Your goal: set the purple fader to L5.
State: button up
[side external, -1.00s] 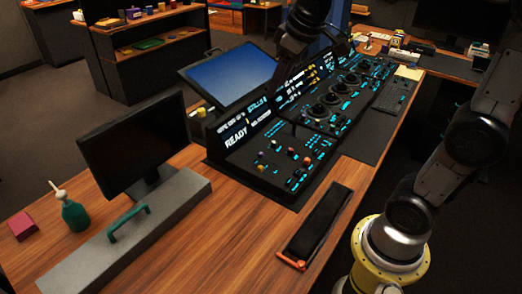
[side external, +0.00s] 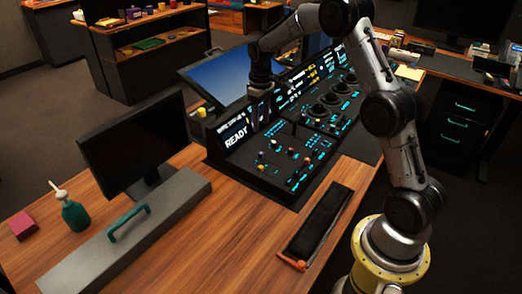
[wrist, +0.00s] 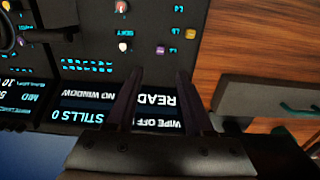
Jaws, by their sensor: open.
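The purple fader knob (wrist: 160,50) shows in the wrist view just beyond my fingertips, beside a small L label too small to read surely. In the side view the purple knob (side external: 260,155) stands near the left end of the dark control panel (side external: 262,182). My gripper (wrist: 158,75) is open and empty, its two fingers apart and pointing towards the panel. In the side view my gripper (side external: 261,124) hangs over the left part of the console, near the READY display and behind the purple knob. The gap between fingertips and knob is hard to judge.
A yellow knob (wrist: 190,33), a white knob (wrist: 124,47) and a red knob (wrist: 120,7) stand near the purple one. The lit display strip (side external: 236,138) rises behind the controls.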

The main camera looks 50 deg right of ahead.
aim_at(261, 153)
notch_tip(261, 153, down, 12)
jog(key=shift+f, duration=0.1)
dwell(0.5)
grip_shut()
dwell(1.2)
